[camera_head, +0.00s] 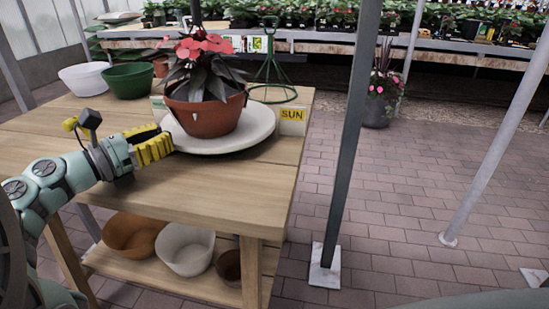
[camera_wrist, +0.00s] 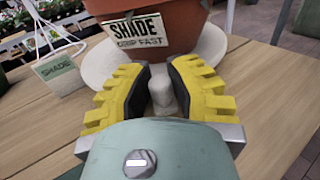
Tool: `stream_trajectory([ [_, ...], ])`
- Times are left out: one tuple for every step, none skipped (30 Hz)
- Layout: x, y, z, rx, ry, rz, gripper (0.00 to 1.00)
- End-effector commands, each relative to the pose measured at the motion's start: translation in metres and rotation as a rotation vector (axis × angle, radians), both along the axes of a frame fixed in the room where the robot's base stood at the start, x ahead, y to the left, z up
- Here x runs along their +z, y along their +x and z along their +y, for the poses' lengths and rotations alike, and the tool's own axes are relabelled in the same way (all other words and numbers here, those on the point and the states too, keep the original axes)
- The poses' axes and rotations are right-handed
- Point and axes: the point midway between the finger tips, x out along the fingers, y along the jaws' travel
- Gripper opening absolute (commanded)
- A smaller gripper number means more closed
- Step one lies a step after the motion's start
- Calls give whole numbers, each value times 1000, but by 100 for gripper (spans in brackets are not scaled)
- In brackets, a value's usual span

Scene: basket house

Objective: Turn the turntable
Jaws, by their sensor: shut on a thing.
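The turntable (camera_head: 258,131) is a round, pale disc on the wooden table. A terracotta pot (camera_head: 205,118) with a pink-flowered plant (camera_head: 203,52) stands on it. My gripper (camera_head: 170,140), with yellow-backed fingers, is at the disc's left edge. In the wrist view, the fingers (camera_wrist: 163,92) are shut around a pale knob (camera_wrist: 187,88) that sticks out from the turntable (camera_wrist: 209,45). A "SHADE" label (camera_wrist: 137,33) on the pot faces my gripper. A yellow "SUN" sign (camera_head: 292,115) stands at the right, behind the disc's edge.
A white bowl (camera_head: 84,78) and a green bowl (camera_head: 129,80) stand at the table's back left. A green wire stand (camera_head: 272,75) is behind the plant. A "SHADE" sign (camera_wrist: 59,75) stands left of the disc. The table's front (camera_head: 190,180) is clear. A metal post (camera_head: 345,150) rises at the right.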

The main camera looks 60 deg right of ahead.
Motion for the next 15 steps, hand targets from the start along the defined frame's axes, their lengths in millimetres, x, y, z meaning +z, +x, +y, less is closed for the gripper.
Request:
stream_trajectory([
  [0, 0, 0, -1, 2, 1, 0],
  [0, 0, 0, -1, 2, 1, 0],
  [0, 0, 0, -1, 2, 1, 0],
  [0, 0, 0, -1, 2, 1, 22],
  [0, 0, 0, -1, 2, 0, 25],
  [0, 0, 0, -1, 1, 0, 29],
  [0, 0, 0, -1, 1, 0, 32],
  [0, 0, 0, -1, 1, 0, 36],
  [0, 0, 0, -1, 1, 0, 40],
  [0, 0, 0, -1, 1, 0, 43],
  [0, 0, 0, 0, 1, 0, 46],
  [0, 0, 0, 0, 1, 0, 50],
  [0, 0, 0, 0, 0, 0, 52],
  [0, 0, 0, 0, 0, 0, 52],
  [0, 0, 0, 0, 0, 0, 52],
])
